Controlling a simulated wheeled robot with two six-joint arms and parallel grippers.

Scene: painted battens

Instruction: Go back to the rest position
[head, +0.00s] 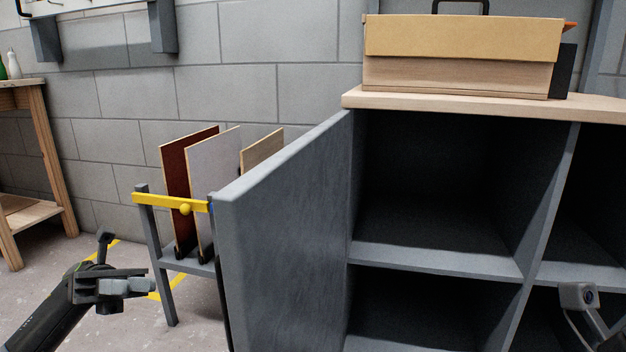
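My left gripper (138,280) is at the lower left, in front of the rack and above the floor. Its fingers are seen almost side-on and overlap, so I cannot tell whether they are open or shut. I see nothing held in it. Part of my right arm, with what looks like its wrist camera, shows at the lower right edge in front of the shelf unit. The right gripper's fingers are outside the picture.
A grey shelf unit (437,260) with empty compartments has its grey door (285,215) swung open toward me. A wooden box (460,72) stands on top. A rack (172,265) with a yellow bar (165,202) holds upright panels (212,175). A wooden bench (50,160) stands left.

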